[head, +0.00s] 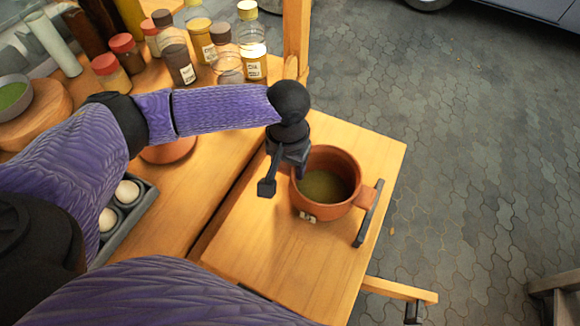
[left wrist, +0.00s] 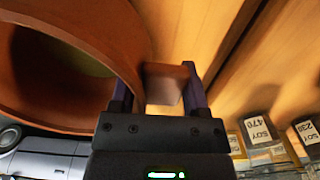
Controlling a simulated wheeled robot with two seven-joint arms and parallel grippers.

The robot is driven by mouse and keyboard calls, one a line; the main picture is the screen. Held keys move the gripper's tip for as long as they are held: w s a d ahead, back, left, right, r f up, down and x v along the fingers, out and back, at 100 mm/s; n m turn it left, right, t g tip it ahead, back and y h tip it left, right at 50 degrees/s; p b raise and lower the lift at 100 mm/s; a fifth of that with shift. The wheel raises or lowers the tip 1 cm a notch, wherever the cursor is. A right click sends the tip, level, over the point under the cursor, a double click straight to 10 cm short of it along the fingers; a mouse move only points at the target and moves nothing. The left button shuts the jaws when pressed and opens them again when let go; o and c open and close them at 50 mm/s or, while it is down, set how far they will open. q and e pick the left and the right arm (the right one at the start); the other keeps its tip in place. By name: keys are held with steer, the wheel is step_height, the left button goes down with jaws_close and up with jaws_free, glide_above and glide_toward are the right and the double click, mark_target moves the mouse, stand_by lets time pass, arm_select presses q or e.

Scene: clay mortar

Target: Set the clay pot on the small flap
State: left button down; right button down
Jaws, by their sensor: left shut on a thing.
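The clay pot (head: 326,158) is reddish-brown, open at the top, with a dull green-brown content inside. It appears upright over the small wooden flap (head: 262,262) at the right of the counter. I cannot tell whether its base touches the wood. My left gripper (head: 284,170) is at the pot's left side. In the left wrist view its fingers (left wrist: 158,92) are shut on a stubby pot handle (left wrist: 165,82), with the curved pot wall (left wrist: 105,30) beside them. Another stub handle points right in the head view. My right gripper is not in view.
A dark bar (head: 368,214) lies close to the pot near the flap's right edge. Spice jars (head: 180,60) stand at the back left, and an egg tray (head: 122,222) lies left. The flap's near part is clear. Paved floor (head: 480,170) lies beyond.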

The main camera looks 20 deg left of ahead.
arm_select(q)
steer(key=shift+r, duration=0.1)
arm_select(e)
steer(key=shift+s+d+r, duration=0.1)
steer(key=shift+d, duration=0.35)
arm_select(q)
steer(key=shift+c, duration=0.4)
jaws_free()
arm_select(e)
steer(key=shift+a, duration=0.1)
arm_select(q)
steer(key=shift+r, duration=0.3)
step_height(320, 180, up, 11)
steer(key=p, duration=0.5)
steer(key=shift+r, duration=0.2)
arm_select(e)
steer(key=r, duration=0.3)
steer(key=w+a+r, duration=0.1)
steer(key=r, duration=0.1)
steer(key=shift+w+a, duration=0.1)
